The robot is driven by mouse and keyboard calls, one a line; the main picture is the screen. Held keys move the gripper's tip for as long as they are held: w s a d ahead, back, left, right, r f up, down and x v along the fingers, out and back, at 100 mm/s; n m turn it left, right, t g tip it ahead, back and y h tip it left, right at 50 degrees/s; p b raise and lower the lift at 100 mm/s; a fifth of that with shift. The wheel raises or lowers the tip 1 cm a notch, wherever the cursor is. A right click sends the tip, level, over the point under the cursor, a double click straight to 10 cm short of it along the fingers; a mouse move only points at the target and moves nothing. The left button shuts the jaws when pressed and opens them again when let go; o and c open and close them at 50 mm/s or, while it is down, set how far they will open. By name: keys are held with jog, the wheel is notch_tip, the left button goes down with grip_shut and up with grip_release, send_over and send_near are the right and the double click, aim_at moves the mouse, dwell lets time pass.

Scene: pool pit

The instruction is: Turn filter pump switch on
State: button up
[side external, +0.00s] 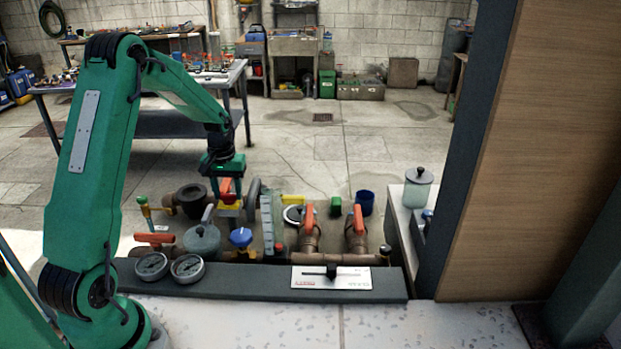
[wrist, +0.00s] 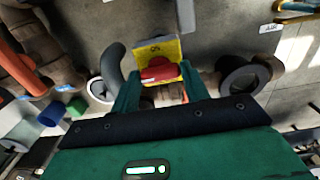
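A red switch knob (wrist: 160,72) sits on a yellow plate (wrist: 170,48) marked "ON" at its far edge in the wrist view. The knob's handle lies roughly crosswise there. My gripper (wrist: 159,80) is open, its green fingers on either side of the knob; I cannot tell whether they touch it. In the side view my gripper (side external: 225,182) points down at the yellow plate (side external: 230,203), and its fingers partly hide the red knob. The lower part of the plate is hidden in the wrist view.
Orange valve levers (side external: 309,218) rise to the right. Two gauges (side external: 187,267) and a white slider plate (side external: 346,284) are in front.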

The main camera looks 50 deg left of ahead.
jog(key=shift+m, duration=0.4)
jog(key=m, duration=0.3)
jog(key=shift+m, duration=0.3)
jog(key=m, duration=0.9)
jog(key=shift+r, duration=0.1)
jog(key=shift+w+m, duration=0.1)
jog(key=shift+m, duration=2.2)
jog(key=o, duration=1)
jog(key=shift+c, duration=0.2)
